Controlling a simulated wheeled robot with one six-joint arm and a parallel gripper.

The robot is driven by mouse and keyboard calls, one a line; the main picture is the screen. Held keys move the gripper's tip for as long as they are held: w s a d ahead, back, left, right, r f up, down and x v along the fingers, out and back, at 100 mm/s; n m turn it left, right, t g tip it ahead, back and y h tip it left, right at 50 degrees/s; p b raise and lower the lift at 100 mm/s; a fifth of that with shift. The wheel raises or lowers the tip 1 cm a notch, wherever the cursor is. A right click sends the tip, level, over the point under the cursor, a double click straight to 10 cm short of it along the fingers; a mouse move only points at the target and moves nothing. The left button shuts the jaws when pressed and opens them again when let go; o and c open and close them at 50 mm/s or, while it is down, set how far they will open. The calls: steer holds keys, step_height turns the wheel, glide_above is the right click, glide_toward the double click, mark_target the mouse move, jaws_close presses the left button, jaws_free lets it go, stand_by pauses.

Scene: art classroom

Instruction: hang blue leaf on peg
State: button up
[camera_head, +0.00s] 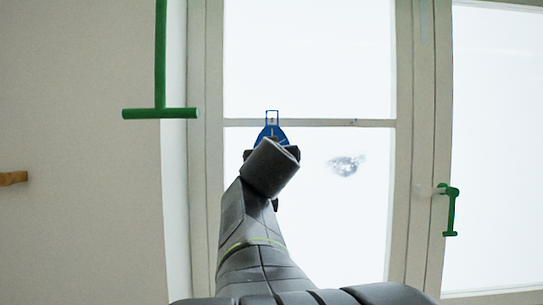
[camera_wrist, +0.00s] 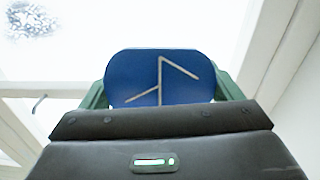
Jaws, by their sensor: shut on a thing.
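The blue leaf (camera_head: 270,133) is held upright in my gripper (camera_head: 271,150), with a thin square blue loop (camera_head: 272,112) on top. In the wrist view the leaf (camera_wrist: 130,72) is a rounded blue plate with pale vein lines, between green fingers of my gripper (camera_wrist: 162,92). A small peg-like piece (camera_head: 355,121) sits on the window crossbar, right of the leaf; it also shows as a thin grey hook (camera_wrist: 38,103) in the wrist view. A small dark spot shows inside the loop; I cannot tell whether it is another peg. The loop overlaps the crossbar; contact is unclear.
A white window frame (camera_head: 213,60) and crossbar (camera_head: 310,123) lie behind the leaf. A green T-shaped bar (camera_head: 160,112) hangs at upper left. A green handle (camera_head: 451,212) is on the right frame. A wooden piece (camera_head: 14,178) juts in at the left edge.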

steer(key=w+f, duration=0.1)
steer(key=w, duration=0.6)
steer(key=shift+w+f+b, duration=0.15)
steer(key=shift+b, duration=0.25)
stand_by(0.3)
stand_by(0.6)
steer(key=o, duration=0.8)
steer(key=s+b, duration=0.2)
steer(key=s, duration=1.1)
steer(key=shift+s+f+b, duration=0.15)
steer(key=shift+s+b, duration=0.2)
steer(key=shift+s, duration=0.05)
